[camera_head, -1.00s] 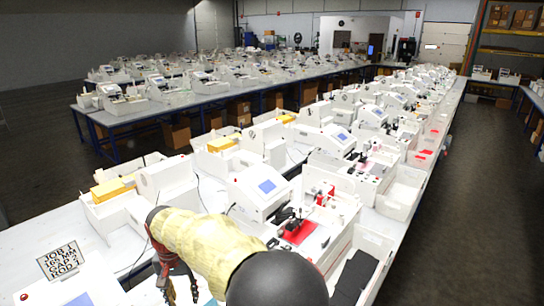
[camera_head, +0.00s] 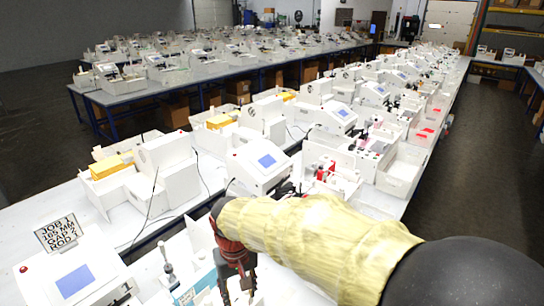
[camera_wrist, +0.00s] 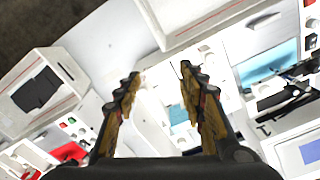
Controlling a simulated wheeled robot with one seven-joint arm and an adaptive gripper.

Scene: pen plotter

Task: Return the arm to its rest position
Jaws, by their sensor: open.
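My gripper (camera_head: 238,288) hangs low in the middle of the head view, at the end of my yellow-sleeved arm. In the wrist view my gripper (camera_wrist: 160,85) shows two dark, yellow-brown fingers spread wide apart with nothing between them. Below and beyond the fingers are white machine parts and a pale tabletop. The white machine with a blue screen (camera_head: 75,280) and the job sign (camera_head: 62,234) stand at the left of my gripper. My arm hides part of the table at the right.
A long table (camera_head: 125,228) carries rows of white machines with screens, such as one behind my gripper (camera_head: 262,168). Yellow boxes (camera_head: 110,168) sit in white bins. A dark floor aisle (camera_head: 480,170) runs clear at the right. A bin with black contents (camera_wrist: 42,90) shows in the wrist view.

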